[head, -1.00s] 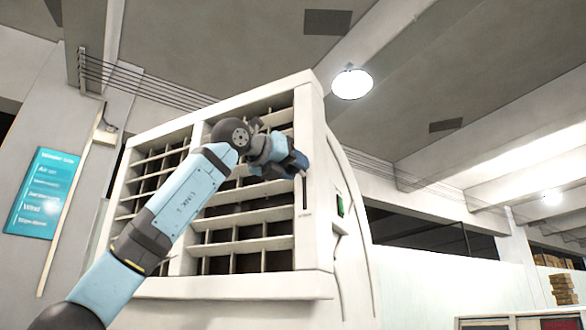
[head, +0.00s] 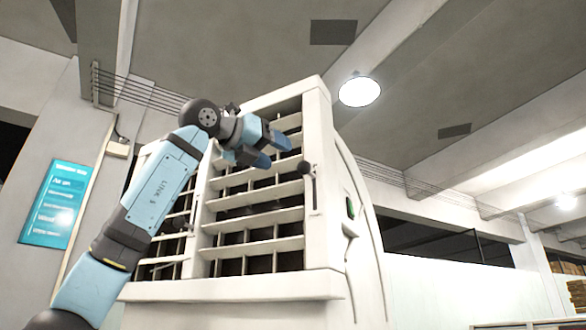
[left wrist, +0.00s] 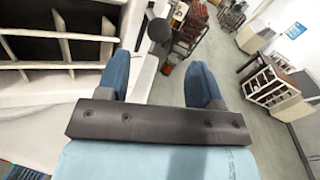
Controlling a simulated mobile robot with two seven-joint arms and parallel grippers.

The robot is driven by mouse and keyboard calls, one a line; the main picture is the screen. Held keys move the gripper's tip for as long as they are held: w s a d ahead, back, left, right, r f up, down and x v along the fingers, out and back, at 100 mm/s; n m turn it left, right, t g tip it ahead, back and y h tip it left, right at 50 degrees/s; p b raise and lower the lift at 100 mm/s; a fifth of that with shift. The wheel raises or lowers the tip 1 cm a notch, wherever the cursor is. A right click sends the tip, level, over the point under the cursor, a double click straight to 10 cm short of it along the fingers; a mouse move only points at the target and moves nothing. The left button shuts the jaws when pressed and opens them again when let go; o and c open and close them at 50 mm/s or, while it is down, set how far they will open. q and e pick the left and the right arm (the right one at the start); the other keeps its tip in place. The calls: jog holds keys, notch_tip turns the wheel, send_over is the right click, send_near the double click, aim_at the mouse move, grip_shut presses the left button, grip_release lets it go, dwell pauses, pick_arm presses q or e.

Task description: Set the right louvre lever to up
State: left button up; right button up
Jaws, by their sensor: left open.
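The right louvre lever (head: 306,168) is a small dark knob on the white front post, right of the louvre slats. It sits at the upper end of a dark vertical slot. My left gripper (head: 270,150) is to the left of the knob in the head view, in front of the slats, apart from it. Its two blue fingers are spread and nothing is between them. In the left wrist view my gripper (left wrist: 160,86) is also open, and a dark round knob (left wrist: 158,29) shows beyond the fingertips. My right gripper is not in view.
The large white louvred housing (head: 235,288) fills the middle, with white slats across its openings. A green switch (head: 350,208) is on its right side. A teal sign (head: 58,204) hangs at the left. The left wrist view shows open floor (left wrist: 232,75) and a cabinet (left wrist: 275,90).

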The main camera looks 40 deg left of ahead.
pick_arm(q)
jog(key=s, duration=0.2)
jog(key=s+a, duration=0.1)
jog(key=s, duration=0.2)
jog(key=shift+b, duration=0.4)
jog(key=shift+w, duration=0.1)
